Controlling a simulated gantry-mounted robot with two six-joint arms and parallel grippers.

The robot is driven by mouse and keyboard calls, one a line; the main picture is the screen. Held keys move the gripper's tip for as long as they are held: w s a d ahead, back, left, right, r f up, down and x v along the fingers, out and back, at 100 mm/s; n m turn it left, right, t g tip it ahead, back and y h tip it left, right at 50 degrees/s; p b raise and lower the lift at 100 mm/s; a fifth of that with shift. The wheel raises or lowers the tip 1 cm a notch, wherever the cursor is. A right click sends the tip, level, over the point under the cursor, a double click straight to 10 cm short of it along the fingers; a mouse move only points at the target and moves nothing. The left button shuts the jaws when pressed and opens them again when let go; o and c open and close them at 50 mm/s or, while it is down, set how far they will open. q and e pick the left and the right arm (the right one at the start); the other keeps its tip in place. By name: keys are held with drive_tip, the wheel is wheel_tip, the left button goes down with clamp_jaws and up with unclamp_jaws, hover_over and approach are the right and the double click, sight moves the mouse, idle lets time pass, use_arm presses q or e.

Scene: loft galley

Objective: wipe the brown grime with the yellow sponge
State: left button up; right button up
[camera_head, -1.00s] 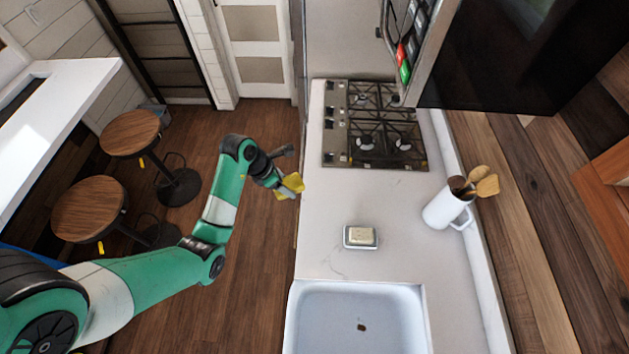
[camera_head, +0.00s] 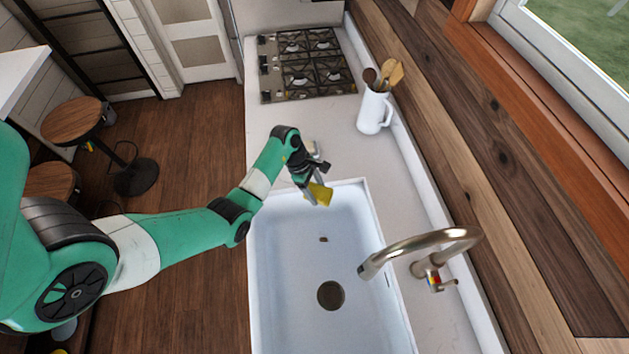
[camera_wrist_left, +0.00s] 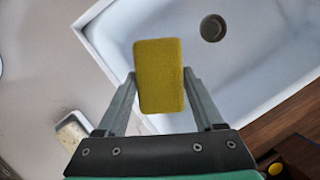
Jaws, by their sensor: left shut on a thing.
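The yellow sponge (camera_head: 321,194) is held in my left gripper (camera_head: 314,188), above the far end of the white sink (camera_head: 285,275). In the left wrist view the sponge (camera_wrist_left: 158,72) sits between the two fingers of the left gripper (camera_wrist_left: 158,92), which is shut on it. The brown grime (camera_head: 323,239) is a small dark spot on the sink floor, nearer the camera than the sponge and apart from it. I cannot make out the grime in the left wrist view. My right gripper is not in view.
A drain (camera_head: 331,295) lies in the sink near the grime. A curved faucet (camera_head: 420,245) reaches over the sink's right edge. A soap dish (camera_wrist_left: 72,130) lies on the counter. A white utensil jug (camera_head: 374,112) and a stove (camera_head: 306,65) are farther back.

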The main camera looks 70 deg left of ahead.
use_arm(q)
drive_tip(key=d+f+m+b, duration=0.2)
drive_tip(key=f+b, duration=0.8)
drive_tip(key=f, duration=0.4)
drive_tip(key=d+f+m+g+h+b, duration=0.1)
drive_tip(key=d+f+m+b, duration=0.1)
drive_tip(key=f+b, duration=0.9)
wheel_tip(320, 180, down, 5)
drive_tip(key=shift+s+r+m, duration=0.15)
drive_tip(key=shift+r+m, duration=0.05)
drive_tip(key=shift+m, duration=0.3)
